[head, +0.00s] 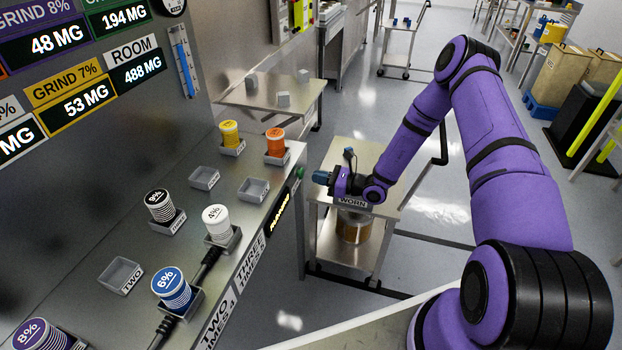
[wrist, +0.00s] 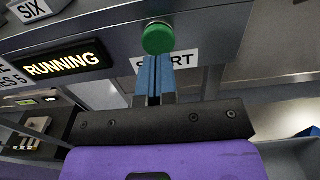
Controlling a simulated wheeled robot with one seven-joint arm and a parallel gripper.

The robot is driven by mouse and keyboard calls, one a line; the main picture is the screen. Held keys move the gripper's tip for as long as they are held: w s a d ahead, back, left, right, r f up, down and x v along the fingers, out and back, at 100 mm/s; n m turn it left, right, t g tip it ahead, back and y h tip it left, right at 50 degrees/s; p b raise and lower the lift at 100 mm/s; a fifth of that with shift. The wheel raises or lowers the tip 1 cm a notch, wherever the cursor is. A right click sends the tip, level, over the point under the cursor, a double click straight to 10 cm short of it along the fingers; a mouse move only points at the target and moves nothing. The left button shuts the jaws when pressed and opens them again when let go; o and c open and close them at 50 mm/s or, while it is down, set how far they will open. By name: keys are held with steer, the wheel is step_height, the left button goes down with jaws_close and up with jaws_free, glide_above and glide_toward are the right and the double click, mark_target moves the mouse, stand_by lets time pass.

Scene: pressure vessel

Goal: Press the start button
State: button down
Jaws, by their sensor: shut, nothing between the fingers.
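The green start button (wrist: 158,39) sits on the metal console edge in the wrist view, above a white label (wrist: 180,60) partly hidden by my fingers that reads "S…ART". The button also shows in the head view (head: 299,172) on the console's right front edge. My gripper (wrist: 154,62) has its blue fingers shut with nothing between them. In the wrist view the fingertips are just below the button. In the head view my gripper (head: 318,177) is to the right of the button. I cannot tell whether the fingertips touch the button.
A lit display (wrist: 63,60) reads "RUNNING" left of the button. The console top (head: 215,265) holds several coloured canisters in small trays, including an orange one (head: 276,141). Open floor lies beyond.

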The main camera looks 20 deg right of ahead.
steer(key=v, duration=0.9)
steer(key=shift+s+d, duration=0.2)
steer(key=shift+d, duration=0.15)
